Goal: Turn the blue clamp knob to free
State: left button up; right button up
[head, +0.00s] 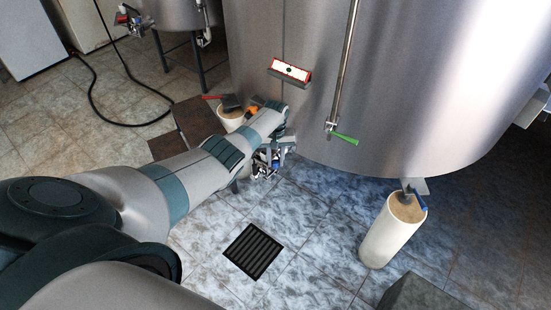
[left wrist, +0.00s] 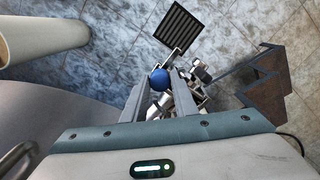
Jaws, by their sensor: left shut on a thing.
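The blue clamp knob (left wrist: 160,79) is a round blue ball in the left wrist view, between the two fingers of my left gripper (left wrist: 157,87). The fingers are shut on it. It sits at a metal outlet fitting (left wrist: 198,82) low by the tank. In the head view my left gripper (head: 280,150) reaches down beside the steel tank (head: 400,80), and only a small bit of blue shows there. My arm and gripper hide much of the fitting. My right gripper is not in view.
A white column with a blue-handled tool on top (head: 392,232) stands at the right under the tank. A white bucket (head: 230,122) and brown step (head: 185,128) lie behind my arm. A green-handled valve (head: 344,138) hangs on the tank. A floor drain (head: 254,251) lies in clear tiles.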

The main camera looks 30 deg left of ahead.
aim_at(275, 162)
pick_arm(q)
jog(key=shift+w+r+n, duration=0.1)
jog(key=shift+n, duration=0.2)
jog(key=o, duration=1)
jog(key=shift+r+p, duration=0.35)
jog(key=shift+r, duration=0.55)
notch_tip(275, 162, up, 16)
jog(key=shift+f+b, duration=0.25)
jog(key=shift+b, duration=0.6)
